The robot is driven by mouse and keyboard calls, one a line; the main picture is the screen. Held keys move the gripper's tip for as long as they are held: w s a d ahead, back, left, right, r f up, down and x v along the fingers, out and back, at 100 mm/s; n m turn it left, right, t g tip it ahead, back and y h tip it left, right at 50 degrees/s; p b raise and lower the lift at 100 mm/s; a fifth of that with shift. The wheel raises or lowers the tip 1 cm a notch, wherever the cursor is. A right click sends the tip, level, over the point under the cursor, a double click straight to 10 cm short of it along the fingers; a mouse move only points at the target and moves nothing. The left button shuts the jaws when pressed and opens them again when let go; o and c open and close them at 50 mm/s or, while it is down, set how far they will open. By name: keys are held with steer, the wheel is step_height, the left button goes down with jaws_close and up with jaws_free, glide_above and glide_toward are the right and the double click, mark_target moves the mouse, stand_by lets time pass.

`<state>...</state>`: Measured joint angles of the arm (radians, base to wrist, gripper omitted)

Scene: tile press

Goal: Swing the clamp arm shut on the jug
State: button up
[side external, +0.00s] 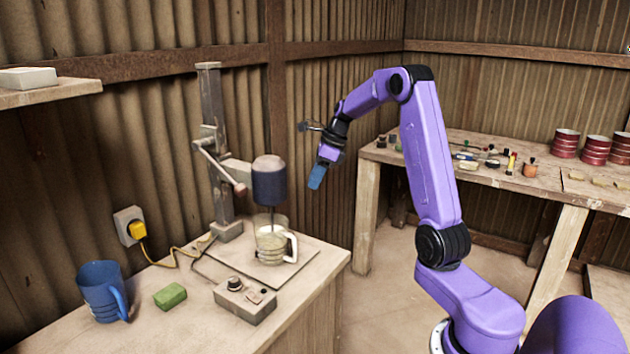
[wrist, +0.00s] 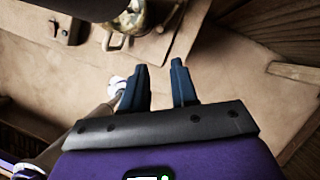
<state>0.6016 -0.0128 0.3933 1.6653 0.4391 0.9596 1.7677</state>
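The jug (side external: 270,241) is clear with a pale handle on its right and stands upright on a board under the dark cylindrical head of a bench stand. In the wrist view part of the jug (wrist: 138,16) shows at the top edge, cut off. A lever with a reddish knob (side external: 240,190) sticks out from the stand; I cannot tell whether it is the clamp arm, and no other clamp arm stands out. My gripper (side external: 317,178) hangs in the air, above and to the right of the jug. In the wrist view its blue fingers (wrist: 159,72) are apart with nothing between them.
The stand's column (side external: 212,130) and dark head (side external: 269,181) rise over the bench. A control box (side external: 245,300), green sponge (side external: 170,296) and blue mug (side external: 101,291) sit at the front. A second bench (side external: 440,160) holds tools and red tins; open floor lies between the benches.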

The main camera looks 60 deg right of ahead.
steer(key=shift+w+d+f, duration=0.1)
steer(key=shift+d+f, duration=0.05)
steer(key=shift+d, duration=0.1)
jaws_close()
steer(key=w+d+f+n+g+y, duration=0.1)
steer(key=d+f+n+y, duration=0.4)
steer(key=d+f+n, duration=0.25)
steer(key=x, duration=0.8)
steer(key=shift+w+f, duration=0.15)
steer(key=shift+f, duration=0.2)
steer(key=a, duration=0.1)
steer(key=w+a+f, duration=0.1)
steer(key=a, duration=0.1)
steer(key=shift+w+f, duration=0.1)
steer(key=shift+w+a+f+m, duration=0.1)
steer(key=shift+w+a+m, duration=0.15)
steer(key=shift+a, duration=0.25)
